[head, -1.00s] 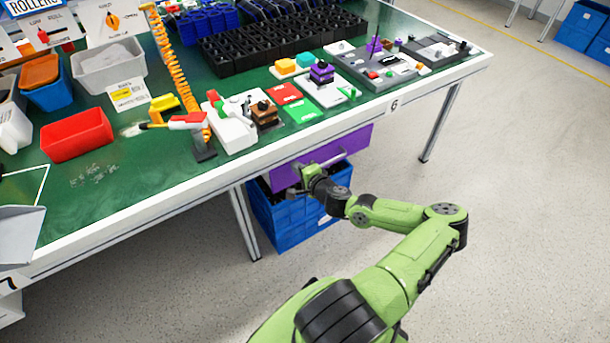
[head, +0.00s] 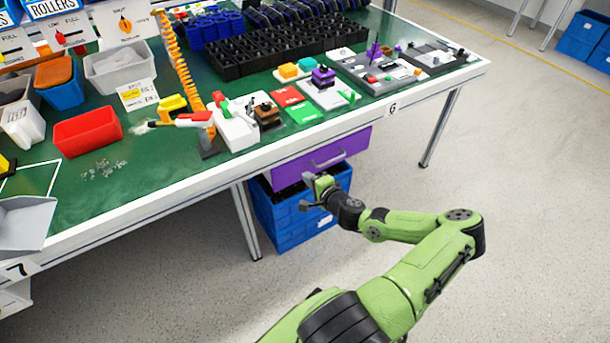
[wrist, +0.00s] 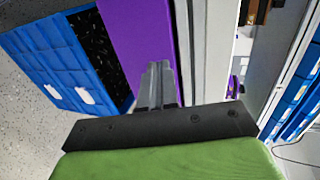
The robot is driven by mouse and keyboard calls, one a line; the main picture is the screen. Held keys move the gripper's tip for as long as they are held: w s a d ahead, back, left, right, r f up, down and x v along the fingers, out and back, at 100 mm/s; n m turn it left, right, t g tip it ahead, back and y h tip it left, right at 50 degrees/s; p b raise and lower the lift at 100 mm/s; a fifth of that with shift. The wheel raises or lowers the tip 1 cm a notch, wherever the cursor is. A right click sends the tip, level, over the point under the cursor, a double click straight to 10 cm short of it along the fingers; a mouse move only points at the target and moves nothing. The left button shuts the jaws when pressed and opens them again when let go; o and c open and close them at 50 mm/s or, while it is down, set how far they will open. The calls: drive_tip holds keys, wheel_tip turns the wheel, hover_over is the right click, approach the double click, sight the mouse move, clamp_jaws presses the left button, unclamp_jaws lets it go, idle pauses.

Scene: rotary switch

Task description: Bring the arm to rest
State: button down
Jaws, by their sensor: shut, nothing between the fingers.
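My gripper (head: 306,192) is at the end of my green arm, in front of the table's front edge and below the tabletop. It is in front of the purple drawer (head: 290,172) and the blue crate (head: 285,238) under the table. In the wrist view my gripper (wrist: 158,72) has its fingers together with nothing between them. The purple drawer (wrist: 135,30) lies behind the fingers there. I cannot tell from these views how far the fingertips are from it.
The green table (head: 180,200) holds bins, a red box (head: 87,131), a black crate rack (head: 270,55) and several small fixtures. A table leg (head: 245,222) stands left of the blue crate.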

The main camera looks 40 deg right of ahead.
drive_tip(key=p+v, duration=0.1)
drive_tip(key=v, duration=0.6)
drive_tip(key=shift+a, duration=0.1)
drive_tip(key=a+r+n+g+y+p, duration=0.3)
drive_tip(key=a+r+n+g+y, duration=0.15)
drive_tip(key=a+n, duration=0.3)
drive_tip(key=a+r+n+g+y+p, duration=0.2)
drive_tip(key=a+r+n+g+y, duration=0.1)
drive_tip(key=a+r+n, duration=0.5)
drive_tip(key=s+a+r+n+g+h+p, duration=0.1)
drive_tip(key=s+a+r+n+h+p, duration=0.15)
drive_tip(key=a+r, duration=0.45)
drive_tip(key=s+a+r+n+g+h+p, duration=0.1)
drive_tip(key=s+a+r+g+h+p, duration=0.15)
drive_tip(key=r, duration=0.85)
drive_tip(key=s+a+r+n+t+p, duration=0.1)
drive_tip(key=s+a+r+t, duration=0.1)
drive_tip(key=s+r, duration=0.7)
drive_tip(key=shift+s+a+r+t+p, duration=0.3)
drive_tip(key=shift+s+a+p, duration=0.15)
drive_tip(key=shift+a, duration=0.45)
